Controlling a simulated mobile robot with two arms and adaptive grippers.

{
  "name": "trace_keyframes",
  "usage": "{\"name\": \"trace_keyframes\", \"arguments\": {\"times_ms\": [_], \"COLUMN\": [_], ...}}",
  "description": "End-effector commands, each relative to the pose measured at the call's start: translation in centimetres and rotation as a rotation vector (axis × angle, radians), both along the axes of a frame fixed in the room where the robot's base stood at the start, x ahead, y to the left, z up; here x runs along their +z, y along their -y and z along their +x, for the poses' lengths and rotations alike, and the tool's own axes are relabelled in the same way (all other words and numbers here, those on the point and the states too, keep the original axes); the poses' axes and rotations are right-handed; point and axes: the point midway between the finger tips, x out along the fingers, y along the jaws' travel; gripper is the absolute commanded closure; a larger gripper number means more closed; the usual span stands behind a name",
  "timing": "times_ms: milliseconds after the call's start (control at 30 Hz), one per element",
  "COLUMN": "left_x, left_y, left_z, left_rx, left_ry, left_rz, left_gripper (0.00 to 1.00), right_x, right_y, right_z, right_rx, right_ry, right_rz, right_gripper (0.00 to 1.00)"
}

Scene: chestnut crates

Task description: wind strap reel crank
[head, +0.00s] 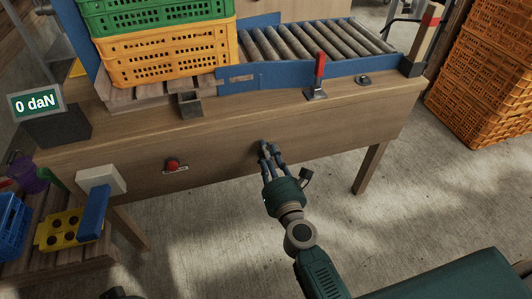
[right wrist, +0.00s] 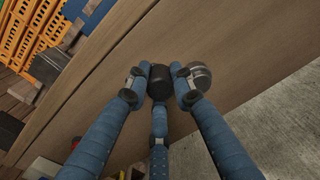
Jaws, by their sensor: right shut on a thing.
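My right gripper (head: 266,147) is at the front face of the wooden bench (head: 330,128), its blue fingers pointing at the panel. In the right wrist view the fingers (right wrist: 160,78) are shut around a black knob (right wrist: 158,83), which I take for the crank's handle. A round grey metal piece (right wrist: 199,75) shows just right of the knob, beside a finger; it may be the crank's hub. The crank arm and any strap are hidden or too small to tell. In the head view the fingers hide most of the crank. My left gripper does not show.
Yellow and green crates (head: 168,58) stand on the bench beside a roller conveyor (head: 310,45). A red-handled lever (head: 319,72) and a red button (head: 172,165) are near. A display (head: 36,101) reads 0 daN. Orange crates (head: 490,85) stand right; floor before the bench is clear.

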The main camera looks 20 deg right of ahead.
Motion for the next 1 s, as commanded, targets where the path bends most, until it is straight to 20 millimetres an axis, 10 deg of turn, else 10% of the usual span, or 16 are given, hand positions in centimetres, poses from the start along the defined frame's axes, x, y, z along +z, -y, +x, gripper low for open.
{"name": "trace_keyframes", "arguments": {"times_ms": [300,333,433,767,1000], "left_x": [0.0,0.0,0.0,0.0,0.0], "left_y": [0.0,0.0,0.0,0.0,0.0], "left_z": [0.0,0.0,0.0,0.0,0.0], "left_rx": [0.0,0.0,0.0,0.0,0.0], "left_ry": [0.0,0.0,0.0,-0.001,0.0], "left_rz": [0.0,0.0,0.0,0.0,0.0], "left_gripper": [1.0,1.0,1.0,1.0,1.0], "right_x": [0.0,-0.1,-0.1,-0.1,-0.2], "right_y": [0.4,0.4,0.4,0.2,0.3], "right_z": [0.0,0.0,0.0,-0.3,-3.9], "right_rx": [-0.009,-0.01,-0.008,-0.004,-0.002], "right_ry": [-0.001,-0.001,-0.001,-0.002,-0.004], "right_rz": [-0.001,-0.001,-0.001,-0.001,-0.006], "right_gripper": [1.0,0.75,0.57,0.57,0.57]}}
